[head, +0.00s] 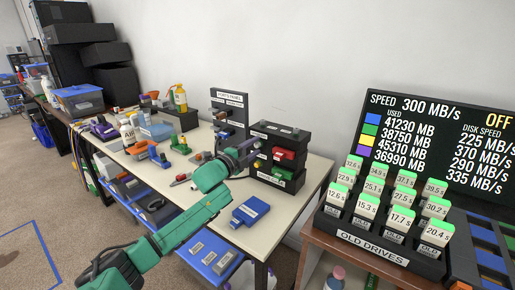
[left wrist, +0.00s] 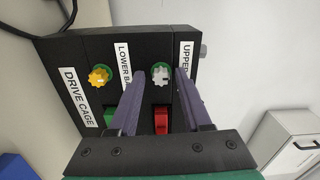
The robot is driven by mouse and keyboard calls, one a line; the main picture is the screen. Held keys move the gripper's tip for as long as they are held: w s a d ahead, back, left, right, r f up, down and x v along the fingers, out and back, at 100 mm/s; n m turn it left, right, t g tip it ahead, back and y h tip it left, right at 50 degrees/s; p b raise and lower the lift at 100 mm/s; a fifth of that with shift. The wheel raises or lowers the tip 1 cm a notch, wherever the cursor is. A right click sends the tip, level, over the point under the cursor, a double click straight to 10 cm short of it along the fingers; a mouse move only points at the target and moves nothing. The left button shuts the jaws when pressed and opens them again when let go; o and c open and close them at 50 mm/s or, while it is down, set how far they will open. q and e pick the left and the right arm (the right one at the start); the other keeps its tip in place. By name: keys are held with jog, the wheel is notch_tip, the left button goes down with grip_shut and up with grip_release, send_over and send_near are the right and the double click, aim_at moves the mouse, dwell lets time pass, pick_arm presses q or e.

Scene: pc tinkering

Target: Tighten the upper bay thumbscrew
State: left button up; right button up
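The black drive cage (head: 297,137) stands on the white table, with a red drive above a green drive. In the left wrist view it appears turned sideways. A silver-grey thumbscrew (left wrist: 161,72) with a green ring sits between the UPPER label (left wrist: 186,58) and the red drive handle (left wrist: 161,120). A yellow thumbscrew (left wrist: 100,76) sits by the LOWER BAY label (left wrist: 123,64). My left gripper (head: 254,152) faces the cage front. Its fingers (left wrist: 161,86) are open, one on each side of the silver-grey thumbscrew; contact cannot be told. My right gripper is out of view.
A blue box (head: 250,211) lies at the table's front edge. A black panel (head: 230,110) stands left of the cage. Several tools and bottles lie farther left. An old drives rack (head: 388,250) stands on a separate table at right. A grey knob (left wrist: 204,50) protrudes from the cage.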

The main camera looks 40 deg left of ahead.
pick_arm(q)
jog(key=s+p, duration=0.3)
jog(key=s, duration=0.3)
dwell(0.3)
jog(key=s+p, duration=0.1)
jog(key=s, duration=1.3)
jog(key=shift+s+d, duration=0.2)
jog(key=shift+s, duration=0.1)
